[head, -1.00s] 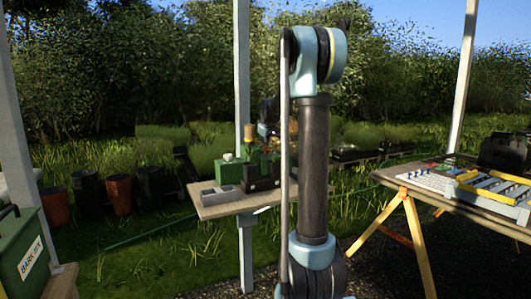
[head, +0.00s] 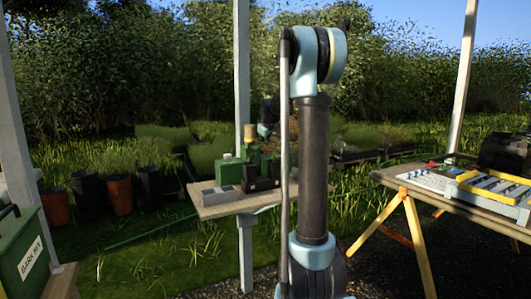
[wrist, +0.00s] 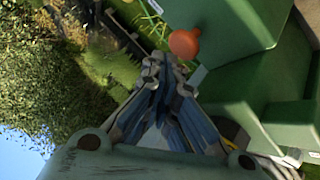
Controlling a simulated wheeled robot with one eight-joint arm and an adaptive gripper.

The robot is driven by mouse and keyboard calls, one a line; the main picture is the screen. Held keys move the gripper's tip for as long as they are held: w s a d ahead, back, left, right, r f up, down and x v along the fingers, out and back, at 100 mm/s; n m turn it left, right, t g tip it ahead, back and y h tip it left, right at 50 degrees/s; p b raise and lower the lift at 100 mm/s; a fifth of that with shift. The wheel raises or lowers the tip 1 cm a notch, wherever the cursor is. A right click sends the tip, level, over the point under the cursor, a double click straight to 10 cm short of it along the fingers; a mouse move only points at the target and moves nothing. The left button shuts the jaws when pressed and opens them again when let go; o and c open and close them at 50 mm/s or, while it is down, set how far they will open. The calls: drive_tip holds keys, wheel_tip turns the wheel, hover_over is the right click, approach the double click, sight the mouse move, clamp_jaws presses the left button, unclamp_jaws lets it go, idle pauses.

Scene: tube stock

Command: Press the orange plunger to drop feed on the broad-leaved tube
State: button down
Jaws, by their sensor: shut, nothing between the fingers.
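In the wrist view the orange plunger (wrist: 184,43) shows as a round knob beside a large green box-shaped body (wrist: 235,25). My gripper (wrist: 163,62) is shut and empty, with its fingertips just below and left of the plunger in the picture. A small gap seems to show between them; their depth apart is hard to judge. In the head view my own arm covers part of the bench, and the gripper cannot be made out there. I cannot pick out the broad-leaved tube in either view.
In the head view a wooden bench (head: 212,212) carries green containers (head: 229,171), a grey tray (head: 221,196) and a black box (head: 262,180). A trestle table (head: 398,179) stands at right. A green "BARK MIX" bin (head: 28,250) is at left.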

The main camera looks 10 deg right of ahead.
sight(265, 149)
drive_tip(key=shift+f, duration=1.15)
idle(1.2)
idle(0.3)
drive_tip(key=shift+r, duration=1.2)
drive_tip(key=shift+r, duration=0.1)
drive_tip(key=shift+r, duration=2.45)
drive_tip(key=shift+s, duration=0.1)
